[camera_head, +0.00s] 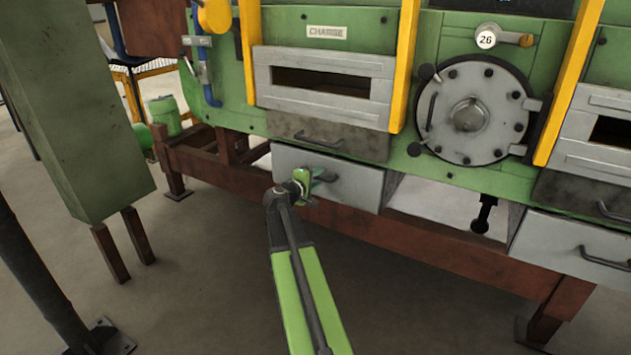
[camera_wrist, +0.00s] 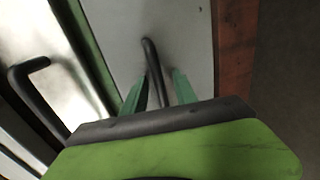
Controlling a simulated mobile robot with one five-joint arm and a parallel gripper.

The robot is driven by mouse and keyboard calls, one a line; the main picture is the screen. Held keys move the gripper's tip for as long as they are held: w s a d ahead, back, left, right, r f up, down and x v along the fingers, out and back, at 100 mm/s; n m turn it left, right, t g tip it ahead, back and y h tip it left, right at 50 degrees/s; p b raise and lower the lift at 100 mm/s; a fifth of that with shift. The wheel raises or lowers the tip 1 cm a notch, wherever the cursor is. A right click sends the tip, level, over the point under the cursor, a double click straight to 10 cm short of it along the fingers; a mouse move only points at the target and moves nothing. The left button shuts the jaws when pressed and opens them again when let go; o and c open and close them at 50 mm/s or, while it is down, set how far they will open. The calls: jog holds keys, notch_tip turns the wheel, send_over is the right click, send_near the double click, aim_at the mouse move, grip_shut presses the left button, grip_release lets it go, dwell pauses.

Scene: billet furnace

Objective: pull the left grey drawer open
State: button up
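The left grey drawer (camera_head: 352,188) sits low in the green furnace front, under a darker drawer. I cannot tell if it stands slightly out. Its dark bar handle (camera_head: 327,178) is partly hidden by my gripper (camera_head: 303,181). In the wrist view, the grey drawer face (camera_wrist: 115,25) lies behind the handle (camera_wrist: 151,58). The green fingers of my gripper (camera_wrist: 160,82) are on both sides of the handle, parted.
The darker drawer (camera_head: 318,135) above has its own handle, also in the wrist view (camera_wrist: 28,72). A brown beam (camera_head: 400,238) runs below the grey drawer. Another grey drawer (camera_head: 570,250) is at the right. A green box (camera_head: 75,110) stands at the left. Open floor lies in front.

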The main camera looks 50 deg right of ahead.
grip_shut()
dwell(1.2)
